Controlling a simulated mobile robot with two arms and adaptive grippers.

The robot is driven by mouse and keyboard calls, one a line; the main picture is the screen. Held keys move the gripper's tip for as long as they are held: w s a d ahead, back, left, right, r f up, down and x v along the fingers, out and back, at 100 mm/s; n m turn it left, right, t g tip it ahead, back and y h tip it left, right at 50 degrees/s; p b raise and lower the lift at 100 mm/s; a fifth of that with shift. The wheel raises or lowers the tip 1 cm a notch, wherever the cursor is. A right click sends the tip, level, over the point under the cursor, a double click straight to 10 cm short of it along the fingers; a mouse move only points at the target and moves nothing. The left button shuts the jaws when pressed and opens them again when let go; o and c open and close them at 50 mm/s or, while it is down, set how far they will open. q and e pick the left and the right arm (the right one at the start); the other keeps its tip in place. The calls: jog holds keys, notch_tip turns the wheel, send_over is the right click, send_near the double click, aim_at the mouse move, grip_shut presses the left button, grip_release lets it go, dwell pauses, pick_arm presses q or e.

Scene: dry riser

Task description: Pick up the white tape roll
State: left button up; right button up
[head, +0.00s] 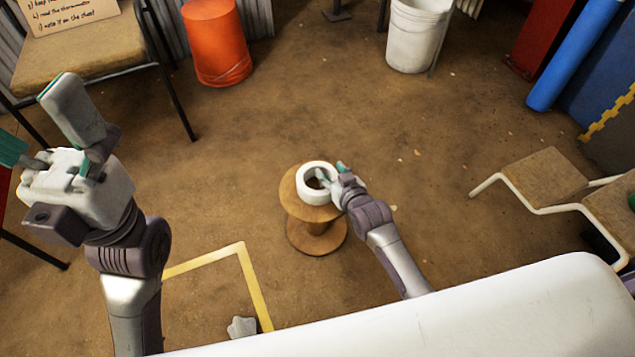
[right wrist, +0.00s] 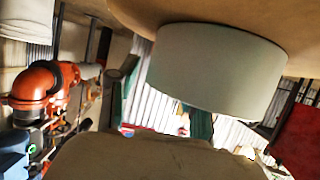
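The white tape roll (head: 305,193) lies flat on top of a wooden spool (head: 293,205) in the head view. It fills the upper middle of the right wrist view (right wrist: 215,70), with the spool top (right wrist: 250,14) along that view's upper edge. My right gripper (head: 334,172) is at the roll's right rim, its teal-tipped fingers spread apart. One fingertip appears over the roll's hole, the other by its outer side. Contact cannot be made out. My left gripper (head: 55,130) is raised at the left, open and empty, far from the roll.
An orange bucket (head: 217,42), a white bucket (head: 417,38) and a chair with a sign (head: 85,50) stand at the back. Wooden steps (head: 545,178) are at the right. Yellow tape (head: 250,275) marks the floor. The floor around the spool is clear.

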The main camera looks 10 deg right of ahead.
grip_shut()
